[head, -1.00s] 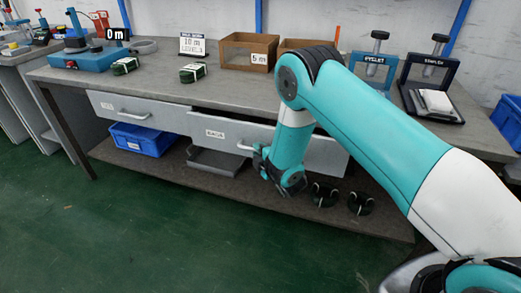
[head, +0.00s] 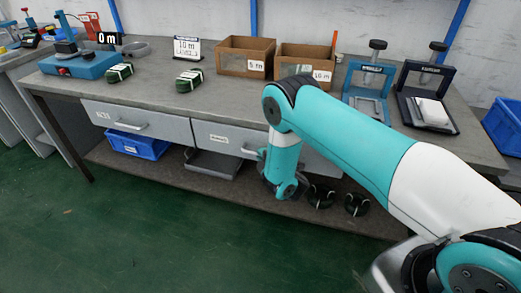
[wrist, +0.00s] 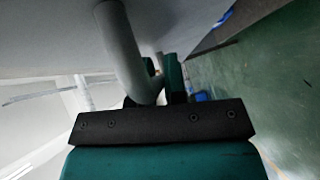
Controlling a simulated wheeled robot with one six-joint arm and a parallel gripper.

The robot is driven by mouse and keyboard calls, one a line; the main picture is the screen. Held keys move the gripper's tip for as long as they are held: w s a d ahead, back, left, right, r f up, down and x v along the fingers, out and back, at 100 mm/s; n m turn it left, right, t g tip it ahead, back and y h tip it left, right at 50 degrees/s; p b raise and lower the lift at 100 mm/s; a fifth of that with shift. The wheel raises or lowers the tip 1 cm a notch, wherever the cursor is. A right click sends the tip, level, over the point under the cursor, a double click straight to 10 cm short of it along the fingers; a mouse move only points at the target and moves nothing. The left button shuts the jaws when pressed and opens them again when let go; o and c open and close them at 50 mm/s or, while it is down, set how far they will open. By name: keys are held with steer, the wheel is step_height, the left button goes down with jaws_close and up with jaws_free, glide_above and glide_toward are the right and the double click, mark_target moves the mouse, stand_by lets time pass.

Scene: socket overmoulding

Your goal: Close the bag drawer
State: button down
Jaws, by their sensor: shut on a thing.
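The bag drawer (head: 222,139) is the right-hand grey drawer under the workbench, with a small white label. Its front is about in line with the left drawer and no dark gap shows above it. My gripper (head: 262,160) is at its front and is shut on the drawer handle (head: 249,153). In the wrist view the pale round bar of the handle (wrist: 122,50) runs down between the dark fingers of my gripper (wrist: 158,88). My arm hides the right part of the drawer front.
The left drawer (head: 140,119) is shut. A blue bin (head: 138,146), a grey tray (head: 212,164) and dark cable coils (head: 356,205) are on the lower shelf. The bench top (head: 225,98) holds cardboard boxes (head: 245,56), bundled coils and presses. The green floor in front is clear.

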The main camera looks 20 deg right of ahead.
steer(key=shift+w+d+r, duration=0.1)
steer(key=c, duration=1.4)
jaws_free()
steer(key=shift+d, duration=0.1)
steer(key=shift+c, duration=0.2)
steer(key=b, duration=0.4)
steer(key=shift+f, duration=0.35)
steer(key=b+v, duration=0.5)
steer(key=v, duration=1.2)
steer(key=shift+s+r, duration=0.25)
